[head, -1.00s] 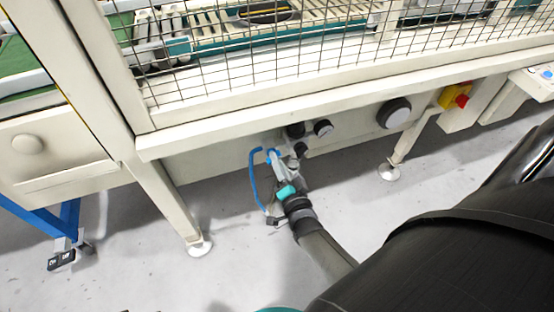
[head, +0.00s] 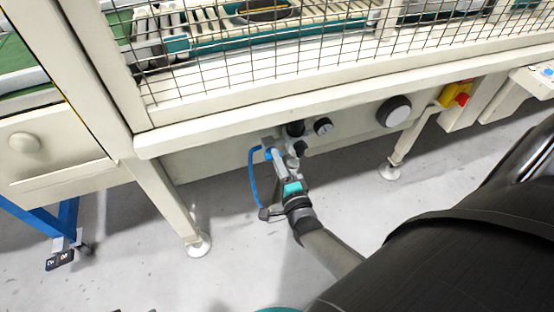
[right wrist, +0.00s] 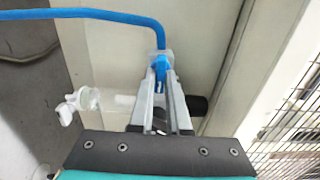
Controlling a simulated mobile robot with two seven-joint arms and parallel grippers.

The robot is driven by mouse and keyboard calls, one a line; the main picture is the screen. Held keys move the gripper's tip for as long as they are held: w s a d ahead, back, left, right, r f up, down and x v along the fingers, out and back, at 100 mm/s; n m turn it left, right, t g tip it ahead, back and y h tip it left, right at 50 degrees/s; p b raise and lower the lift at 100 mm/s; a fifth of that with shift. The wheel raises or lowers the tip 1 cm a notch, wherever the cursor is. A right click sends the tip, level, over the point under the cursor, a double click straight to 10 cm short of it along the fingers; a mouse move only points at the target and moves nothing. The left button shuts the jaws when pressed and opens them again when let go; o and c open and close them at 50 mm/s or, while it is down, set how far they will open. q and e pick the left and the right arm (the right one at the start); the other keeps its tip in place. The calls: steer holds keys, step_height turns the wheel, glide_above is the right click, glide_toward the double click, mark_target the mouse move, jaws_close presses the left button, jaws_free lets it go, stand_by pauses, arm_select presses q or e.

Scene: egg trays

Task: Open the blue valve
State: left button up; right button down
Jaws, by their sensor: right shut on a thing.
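The blue valve (right wrist: 160,67) shows in the right wrist view between the tips of my right gripper (right wrist: 160,72), whose two grey fingers are shut on it. In the head view the valve (head: 268,153) is a small blue spot under the machine's front beam, with my right gripper (head: 275,157) reaching up to it from below. The fingers hide part of the valve, so its turn angle is hard to tell. A blue hose (head: 252,178) hangs from the valve; it also runs off to the left in the right wrist view (right wrist: 90,15). My left gripper is not in view.
Black round fittings and a gauge (head: 323,126) sit right of the valve, with a larger round knob (head: 394,111) farther right. A clear filter bowl (right wrist: 105,101) lies close beside the fingers. Machine legs (head: 165,205) stand on either side; the grey floor between is open.

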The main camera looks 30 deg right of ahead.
steer(key=shift+w+d+r, duration=0.2)
steer(key=shift+d+r, duration=0.05)
steer(key=c, duration=0.9)
jaws_free()
steer(key=shift+f, duration=0.1)
steer(key=shift+a+f, duration=0.1)
steer(key=shift+a, duration=0.05)
arm_select(q)
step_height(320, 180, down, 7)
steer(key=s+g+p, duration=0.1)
steer(key=p, duration=0.2)
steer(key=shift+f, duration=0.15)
arm_select(e)
steer(key=v, duration=1.5)
steer(key=shift+s+a, duration=0.1)
steer(key=shift+s, duration=0.05)
